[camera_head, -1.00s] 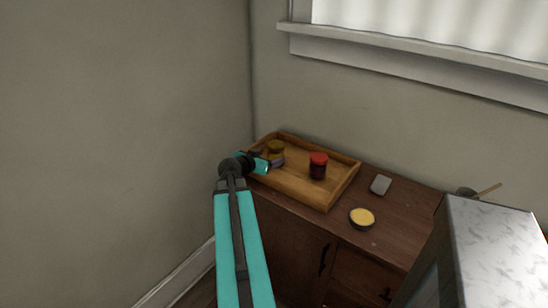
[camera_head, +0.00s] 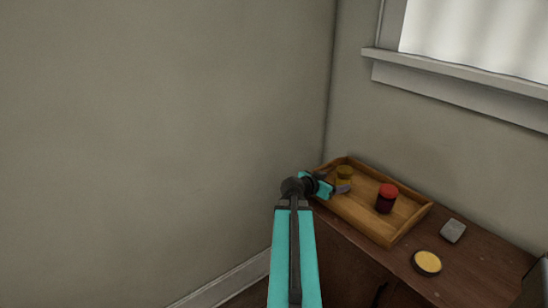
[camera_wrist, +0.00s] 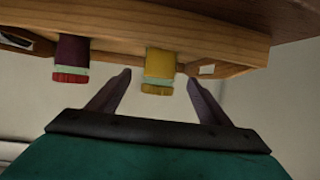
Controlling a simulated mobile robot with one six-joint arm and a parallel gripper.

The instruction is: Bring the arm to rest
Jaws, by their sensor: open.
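My arm reaches up from the bottom of the head view. My gripper (camera_head: 340,184) is at the left end of the wooden tray (camera_head: 372,230), with its fingers pointing right. It is open, with its two fingers (camera_wrist: 158,78) spread apart in the wrist view. A yellow jar (camera_head: 344,173) stands in the tray right by the fingers. In the wrist view, which looks upside down, the yellow jar (camera_wrist: 160,68) shows between the fingertips; I cannot tell whether they touch it. A dark red jar (camera_head: 386,200) with a red lid stands farther right in the tray.
The tray is on a dark wooden cabinet (camera_head: 470,272). A grey block (camera_head: 453,231) and a round tin (camera_head: 427,263) with a yellow top lie right of the tray. Walls stand behind and left, with a window sill (camera_head: 450,66) above. The space left of my arm looks clear.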

